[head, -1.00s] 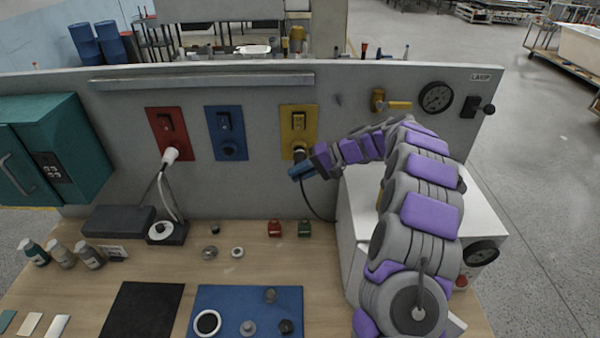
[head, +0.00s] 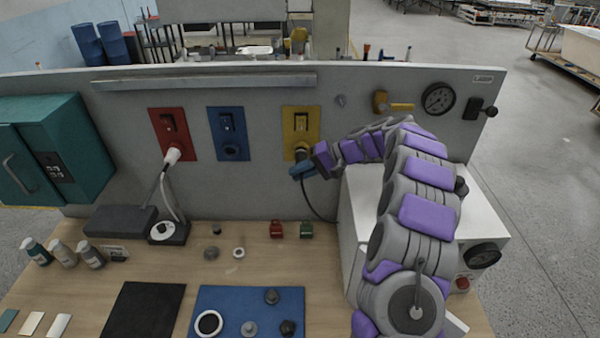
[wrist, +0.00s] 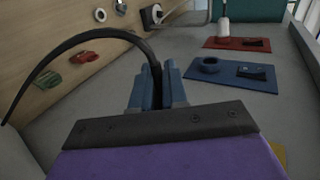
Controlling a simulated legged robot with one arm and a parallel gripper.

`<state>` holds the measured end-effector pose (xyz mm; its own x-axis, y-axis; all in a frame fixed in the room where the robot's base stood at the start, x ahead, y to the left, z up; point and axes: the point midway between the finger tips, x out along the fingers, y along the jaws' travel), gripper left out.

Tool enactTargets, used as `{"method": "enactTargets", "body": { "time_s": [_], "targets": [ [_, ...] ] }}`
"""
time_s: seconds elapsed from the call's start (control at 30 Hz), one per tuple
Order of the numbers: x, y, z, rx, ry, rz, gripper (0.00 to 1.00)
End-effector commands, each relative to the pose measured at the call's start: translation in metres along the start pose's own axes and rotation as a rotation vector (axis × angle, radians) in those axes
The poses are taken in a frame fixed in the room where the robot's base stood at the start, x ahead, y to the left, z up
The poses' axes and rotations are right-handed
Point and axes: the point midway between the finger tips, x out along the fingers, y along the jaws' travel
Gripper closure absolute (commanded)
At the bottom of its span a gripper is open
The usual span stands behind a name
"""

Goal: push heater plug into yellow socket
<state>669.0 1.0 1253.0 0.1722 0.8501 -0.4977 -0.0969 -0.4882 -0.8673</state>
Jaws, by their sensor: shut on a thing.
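The yellow socket panel (head: 301,122) is on the grey upright board, with a switch at its top; its socket at the lower edge is largely hidden by the plug and my gripper. My gripper (head: 301,170) has blue fingers and is right below and in front of that socket. In the wrist view my gripper (wrist: 158,82) is shut on the dark heater plug (wrist: 156,84). Its black cable (wrist: 85,38) arcs away to the left. The plug's front end is hidden, so I cannot tell how deep it sits in the socket. A corner of the yellow panel shows in the wrist view (wrist: 278,152).
The blue socket panel (head: 229,134) is left of the yellow one and empty. The red panel (head: 172,134) has a white plug (head: 172,156) in it. A white heater box (head: 475,215) stands under my arm. Small red (head: 277,229) and green (head: 306,230) items lie on the bench.

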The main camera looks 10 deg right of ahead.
Motion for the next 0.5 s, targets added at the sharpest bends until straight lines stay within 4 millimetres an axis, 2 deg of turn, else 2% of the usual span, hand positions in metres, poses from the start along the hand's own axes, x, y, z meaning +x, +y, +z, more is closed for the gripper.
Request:
{"method": "enactTargets", "body": {
  "time_s": [0.5],
  "targets": [
    [0.0, -0.001, -0.011, 0.0, 0.0, -0.001, 1.0]
  ]
}}
